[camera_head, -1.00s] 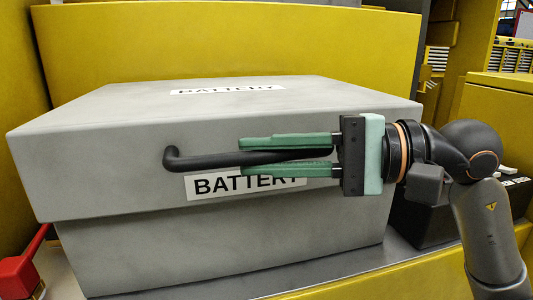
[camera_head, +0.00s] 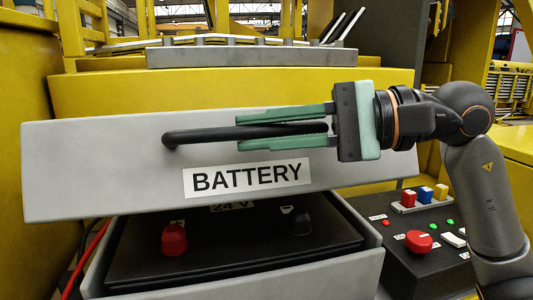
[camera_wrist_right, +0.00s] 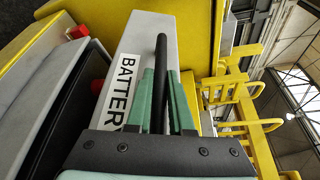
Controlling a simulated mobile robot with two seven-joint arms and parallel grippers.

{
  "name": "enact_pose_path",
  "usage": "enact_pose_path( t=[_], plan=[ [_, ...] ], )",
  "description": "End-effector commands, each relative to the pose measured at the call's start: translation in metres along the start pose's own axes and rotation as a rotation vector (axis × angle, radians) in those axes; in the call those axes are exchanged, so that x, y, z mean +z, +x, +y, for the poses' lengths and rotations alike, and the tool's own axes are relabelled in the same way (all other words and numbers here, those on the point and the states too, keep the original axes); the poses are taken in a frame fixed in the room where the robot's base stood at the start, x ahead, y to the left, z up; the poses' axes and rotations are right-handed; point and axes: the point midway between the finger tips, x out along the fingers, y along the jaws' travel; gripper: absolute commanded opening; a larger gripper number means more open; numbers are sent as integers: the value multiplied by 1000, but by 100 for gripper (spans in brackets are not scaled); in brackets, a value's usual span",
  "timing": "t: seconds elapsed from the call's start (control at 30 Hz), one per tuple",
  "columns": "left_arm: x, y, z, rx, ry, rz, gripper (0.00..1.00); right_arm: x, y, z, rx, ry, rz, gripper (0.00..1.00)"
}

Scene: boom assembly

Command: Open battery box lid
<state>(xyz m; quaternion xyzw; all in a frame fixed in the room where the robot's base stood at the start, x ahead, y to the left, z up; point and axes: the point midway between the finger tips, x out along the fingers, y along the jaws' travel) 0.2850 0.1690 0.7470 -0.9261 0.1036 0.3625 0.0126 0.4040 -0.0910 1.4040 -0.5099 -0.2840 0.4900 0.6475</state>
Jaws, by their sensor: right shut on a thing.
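The grey battery box lid (camera_head: 90,165) is raised and tilted, its front face with the BATTERY label (camera_head: 247,178) turned towards me. The black bar handle (camera_head: 200,136) runs across that face. My right gripper (camera_head: 240,131) is shut on the handle, its green fingers above and below the bar. In the right wrist view the handle (camera_wrist_right: 161,60) lies between the green fingers (camera_wrist_right: 160,95). Below the lid, the grey box (camera_head: 350,262) is open at the front, showing a black battery (camera_head: 200,258) with a red terminal cap (camera_head: 173,239). My left gripper is not in view.
A black control panel (camera_head: 400,262) with a red knob (camera_head: 419,242) and coloured switches stands right of the box, below my right arm. Yellow machine walls (camera_head: 35,90) stand left and behind. A red cable (camera_head: 88,258) runs at the left.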

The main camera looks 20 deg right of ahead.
Motion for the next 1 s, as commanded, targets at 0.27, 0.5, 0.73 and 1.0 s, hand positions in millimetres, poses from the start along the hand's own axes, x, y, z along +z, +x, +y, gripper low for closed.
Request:
enact_pose_path(
  t=[0.27,0.5,0.73,1.0],
  plan=[
    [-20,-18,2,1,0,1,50,-2,0,-59,48,125,2,0],
    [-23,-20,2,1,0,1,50,-6,2,-82,73,184,3,0],
    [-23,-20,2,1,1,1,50,-8,3,-89,83,205,3,0],
    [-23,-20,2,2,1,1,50,-9,3,-90,85,207,4,0]
  ],
)
